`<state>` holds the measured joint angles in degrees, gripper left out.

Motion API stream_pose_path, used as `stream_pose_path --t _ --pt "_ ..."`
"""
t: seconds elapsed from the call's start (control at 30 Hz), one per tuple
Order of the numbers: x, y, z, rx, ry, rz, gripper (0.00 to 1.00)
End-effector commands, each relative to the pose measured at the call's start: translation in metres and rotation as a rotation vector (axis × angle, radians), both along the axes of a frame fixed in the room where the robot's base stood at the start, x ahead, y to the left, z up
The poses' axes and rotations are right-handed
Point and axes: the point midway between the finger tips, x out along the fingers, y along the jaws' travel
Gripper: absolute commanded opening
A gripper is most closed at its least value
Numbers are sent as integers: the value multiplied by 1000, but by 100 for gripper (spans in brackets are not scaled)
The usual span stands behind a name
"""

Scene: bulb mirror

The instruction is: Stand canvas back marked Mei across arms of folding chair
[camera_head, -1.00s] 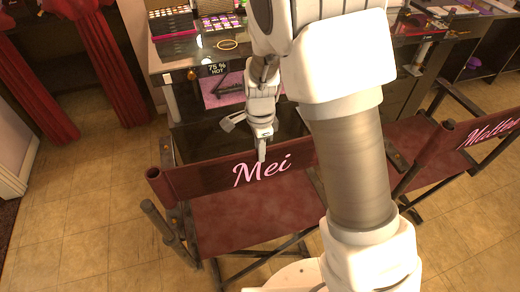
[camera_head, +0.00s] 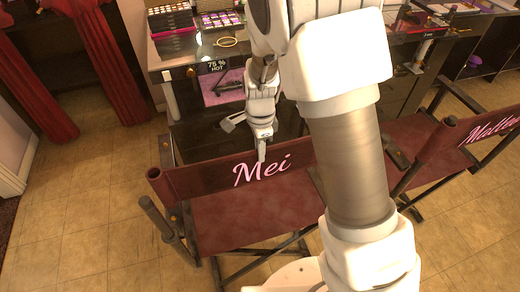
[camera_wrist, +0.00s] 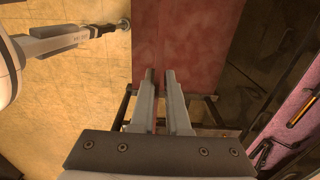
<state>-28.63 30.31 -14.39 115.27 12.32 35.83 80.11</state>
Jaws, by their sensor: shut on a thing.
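The dark red canvas back marked Mei in pink script (camera_head: 215,175) stretches across the rear of the folding chair in the head view. My gripper (camera_head: 261,154) is at its top edge, near the middle, one finger showing in front of the cloth. In the wrist view my gripper (camera_wrist: 165,100) is shut on the thin edge of the canvas back, which runs between its fingers. The folding chair's red seat (camera_head: 250,220) lies below, and it also fills the upper middle of the wrist view (camera_wrist: 185,45). My arm hides the canvas's right end.
A second chair with a lettered canvas back (camera_head: 485,130) stands close on the right. Red curtains (camera_head: 105,60) hang at the left. The tiled floor at left is clear.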

Motion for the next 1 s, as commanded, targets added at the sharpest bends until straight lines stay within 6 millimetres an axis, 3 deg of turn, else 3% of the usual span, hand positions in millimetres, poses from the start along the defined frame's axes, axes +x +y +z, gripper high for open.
stream_pose_path --t 0.37,0.4,0.6,1.0 --pt "0 0 -16 1 0 -1 0" --pt "0 0 -15 1 0 -1 17" --pt "0 0 -15 1 0 0 48" --pt "0 0 -9 0 0 0 48"
